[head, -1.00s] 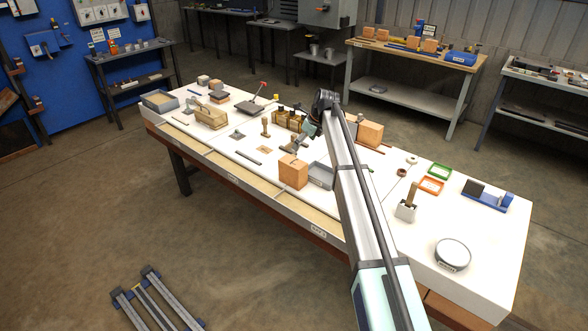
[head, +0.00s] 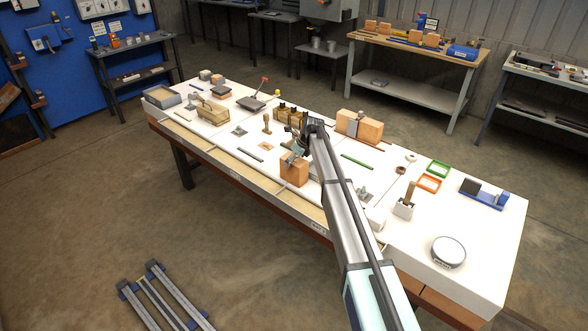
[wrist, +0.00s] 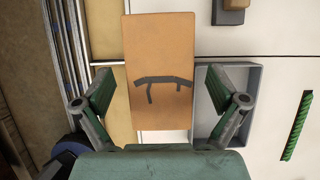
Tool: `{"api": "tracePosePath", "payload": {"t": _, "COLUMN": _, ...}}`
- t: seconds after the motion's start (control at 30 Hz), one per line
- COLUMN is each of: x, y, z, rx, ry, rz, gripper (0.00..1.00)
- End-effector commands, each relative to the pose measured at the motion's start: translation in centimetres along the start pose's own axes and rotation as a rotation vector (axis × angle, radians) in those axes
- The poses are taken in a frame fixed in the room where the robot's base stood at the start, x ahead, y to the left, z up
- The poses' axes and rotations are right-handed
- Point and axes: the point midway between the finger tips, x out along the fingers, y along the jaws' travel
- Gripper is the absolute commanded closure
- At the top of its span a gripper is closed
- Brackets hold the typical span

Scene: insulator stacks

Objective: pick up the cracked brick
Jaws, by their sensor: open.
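An orange-tan brick (head: 293,172) stands near the front edge of the white table, left of my arm. In the wrist view the brick (wrist: 160,45) fills the middle, with a dark arch-shaped mark on its face; I cannot tell whether this is a crack or a shadow. My gripper (wrist: 160,82) is open, one finger to each side of the brick, with gaps on both sides. In the head view my gripper (head: 295,156) is at the top of the brick. Another orange brick (head: 369,130) lies farther back, with a grey piece against it.
A grey tray (wrist: 255,84) is close on the brick's right. A green rod (wrist: 297,126) lies farther right. A wooden tool box (head: 212,112) and brown blocks (head: 290,114) stand to the left and behind. A round disc (head: 448,252) is at the table's right end.

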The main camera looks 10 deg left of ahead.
Motion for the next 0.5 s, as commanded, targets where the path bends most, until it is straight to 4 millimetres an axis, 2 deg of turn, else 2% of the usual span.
{"api": "tracePosePath", "payload": {"t": 0.2, "x": 2.6, "y": 0.0, "z": 0.2, "rx": 0.0, "ry": 0.001, "rz": 0.0, "gripper": 0.04}}
{"api": "tracePosePath", "payload": {"t": 0.47, "x": 3.1, "y": 0.0, "z": 0.1, "rx": 0.0, "ry": -0.001, "rz": -0.001, "gripper": 0.04}}
{"api": "tracePosePath", "payload": {"t": 0.5, "x": 3.0, "y": 0.0, "z": 0.1, "rx": 0.0, "ry": -0.001, "rz": 0.0, "gripper": 0.18}}
